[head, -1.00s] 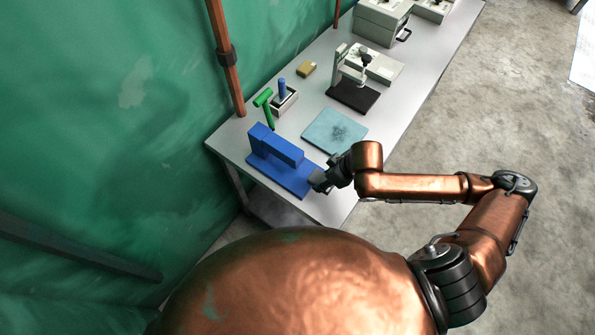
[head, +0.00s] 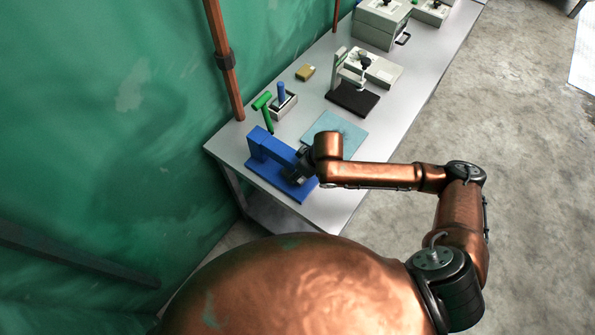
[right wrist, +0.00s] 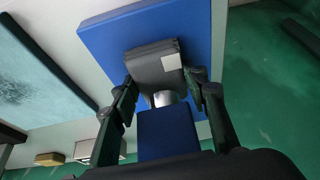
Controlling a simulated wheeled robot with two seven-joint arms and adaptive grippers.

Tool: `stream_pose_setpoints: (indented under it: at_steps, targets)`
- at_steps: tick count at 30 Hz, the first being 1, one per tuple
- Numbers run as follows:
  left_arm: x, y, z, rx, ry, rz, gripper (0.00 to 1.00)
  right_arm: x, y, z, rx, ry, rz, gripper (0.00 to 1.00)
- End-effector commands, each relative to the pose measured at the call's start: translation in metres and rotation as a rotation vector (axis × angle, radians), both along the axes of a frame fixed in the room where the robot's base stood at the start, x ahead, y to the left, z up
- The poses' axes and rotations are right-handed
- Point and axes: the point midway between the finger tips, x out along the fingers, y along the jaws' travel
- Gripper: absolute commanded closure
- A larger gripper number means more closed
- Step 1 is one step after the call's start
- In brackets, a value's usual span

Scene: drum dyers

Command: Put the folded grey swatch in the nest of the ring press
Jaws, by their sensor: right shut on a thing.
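The blue ring press (head: 272,151) stands at the near end of the bench, with a green lever handle (head: 263,101) at its back. My right gripper (head: 297,176) is at the front end of the press, over its base. In the right wrist view, my right gripper (right wrist: 163,82) is shut on the folded grey swatch (right wrist: 152,66), a dark grey pad with a pale label. The swatch is over the blue base (right wrist: 110,32), beside the silver ram (right wrist: 165,98) under the press arm (right wrist: 168,132). The nest is hidden; I cannot tell whether the swatch touches the base. My left gripper is out of view.
A teal mat (head: 335,129) lies just beyond the press. A black-based stand (head: 353,98), a small tray (head: 284,105) with a blue-handled tool and a yellow block (head: 305,72) stand farther along the bench (head: 413,86). A green wall lies to the left.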

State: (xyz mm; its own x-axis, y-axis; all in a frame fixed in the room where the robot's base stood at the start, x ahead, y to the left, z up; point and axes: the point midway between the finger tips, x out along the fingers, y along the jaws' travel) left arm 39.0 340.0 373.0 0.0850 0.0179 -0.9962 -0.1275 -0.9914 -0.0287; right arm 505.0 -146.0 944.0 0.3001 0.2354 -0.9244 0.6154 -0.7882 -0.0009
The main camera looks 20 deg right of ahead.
Motion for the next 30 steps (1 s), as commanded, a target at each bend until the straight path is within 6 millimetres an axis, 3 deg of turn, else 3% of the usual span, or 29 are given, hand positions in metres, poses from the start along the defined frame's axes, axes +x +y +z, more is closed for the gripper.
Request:
stream_pose_setpoints:
  at_steps: [7,8,15,25,30]
  targets:
    - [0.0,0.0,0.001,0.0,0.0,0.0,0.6,0.0,0.0,-0.001,0.001,-0.001,0.0,0.81]
    - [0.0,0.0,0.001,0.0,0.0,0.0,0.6,0.0,0.0,-0.001,0.0,-0.001,0.0,0.58]
    - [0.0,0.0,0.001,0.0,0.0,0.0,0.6,0.0,0.0,-0.001,0.0,-0.002,0.001,0.42]
    - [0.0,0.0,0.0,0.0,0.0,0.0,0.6,0.0,0.0,0.002,0.0,-0.002,0.001,0.41]
    - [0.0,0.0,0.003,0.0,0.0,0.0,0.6,-0.005,-0.005,0.022,0.0,-0.005,0.001,0.41]
